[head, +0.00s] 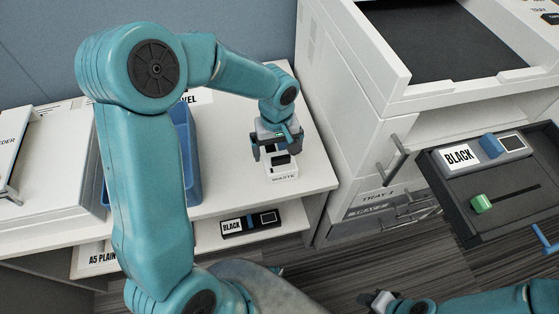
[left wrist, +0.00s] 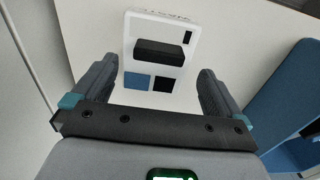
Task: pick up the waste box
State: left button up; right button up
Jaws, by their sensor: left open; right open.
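The waste box (head: 283,178) is a small white box with a dark slot and a "WASTE" label, standing on the white counter near its right front edge. My right gripper (head: 378,300) is open, low at the bottom edge, away from the box.
A blue bin (head: 190,150) stands left of the box, partly behind my left arm. A "BLACK" cartridge (head: 250,223) lies on the lower shelf. A white printer (head: 350,90) stands right of the counter. An open dark drawer (head: 500,205) at right holds another "BLACK" cartridge (head: 480,150).

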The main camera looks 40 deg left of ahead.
pick_arm(q)
jog(key=shift+d+f, duration=0.15)
jog(key=shift+f, duration=0.2)
notch_tip(320, 180, down, 4)
jog(key=shift+w+d+f, duration=0.1)
jog(key=shift+f, duration=0.2)
jog(key=c, duration=0.8)
jog(key=shift+o, duration=0.2)
jog(key=shift+r, duration=0.1)
notch_tip(320, 180, up, 20)
jog(key=p, duration=0.2)
jog(key=w+d+f+m, duration=0.2)
jog(key=d+f+m, duration=0.6)
jog(key=f+m, duration=0.1)
jog(key=shift+w+f+m, duration=0.4)
jog(key=shift+f, duration=0.05)
